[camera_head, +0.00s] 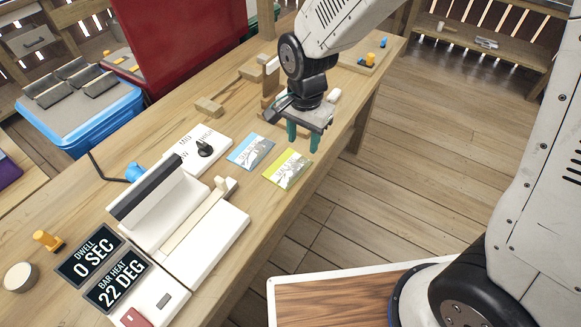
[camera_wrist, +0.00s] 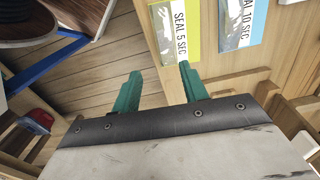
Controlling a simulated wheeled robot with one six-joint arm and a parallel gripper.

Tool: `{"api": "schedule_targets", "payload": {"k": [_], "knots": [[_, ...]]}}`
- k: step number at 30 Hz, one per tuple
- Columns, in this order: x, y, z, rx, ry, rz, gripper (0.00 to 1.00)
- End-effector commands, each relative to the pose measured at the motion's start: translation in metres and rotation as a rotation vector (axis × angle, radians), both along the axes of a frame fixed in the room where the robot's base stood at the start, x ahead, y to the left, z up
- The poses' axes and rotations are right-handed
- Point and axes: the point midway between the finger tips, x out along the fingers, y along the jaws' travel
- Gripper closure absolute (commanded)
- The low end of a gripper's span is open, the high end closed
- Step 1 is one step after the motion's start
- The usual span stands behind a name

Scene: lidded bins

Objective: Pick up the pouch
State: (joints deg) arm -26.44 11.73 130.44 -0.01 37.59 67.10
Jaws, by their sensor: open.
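Two flat printed pouches lie side by side on the wooden bench. The yellow-green pouch (camera_head: 287,169) is nearer the bench's front edge; in the wrist view the yellow-green one (camera_wrist: 178,28) reads "SEAL 5 SEC". The blue pouch (camera_head: 250,151) lies to its left; in the wrist view the blue one (camera_wrist: 243,20) reads "SEAL 10 SEC" and is partly cut off. My gripper (camera_head: 303,138) is open and empty, with teal fingers pointing down, just beyond the yellow-green pouch near the bench edge. In the wrist view, my gripper (camera_wrist: 159,72) has nothing between its fingers.
A white sealer (camera_head: 205,240) with a raised dark-edged bar stands left of the pouches. Displays (camera_head: 102,270) read "DWELL 0 SEC" and "BAR HEAT 22 DEG". A blue bin (camera_head: 90,125) and a red panel (camera_head: 180,40) stand behind the bench. Wooden blocks (camera_head: 209,107) lie farther back.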

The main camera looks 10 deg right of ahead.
Motion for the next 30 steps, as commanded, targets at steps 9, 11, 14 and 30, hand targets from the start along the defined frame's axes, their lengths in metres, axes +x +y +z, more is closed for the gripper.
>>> {"api": "schedule_targets", "payload": {"k": [9,11,14,30], "knots": [[0.002,0.010,-0.037,-0.003,0.007,-0.036,0.56],[0.002,0.011,-0.043,-0.002,0.006,-0.036,0.56],[0.001,0.012,-0.056,-0.004,0.008,-0.035,0.56],[0.001,0.016,-0.092,-0.002,0.004,-0.034,0.56]]}}
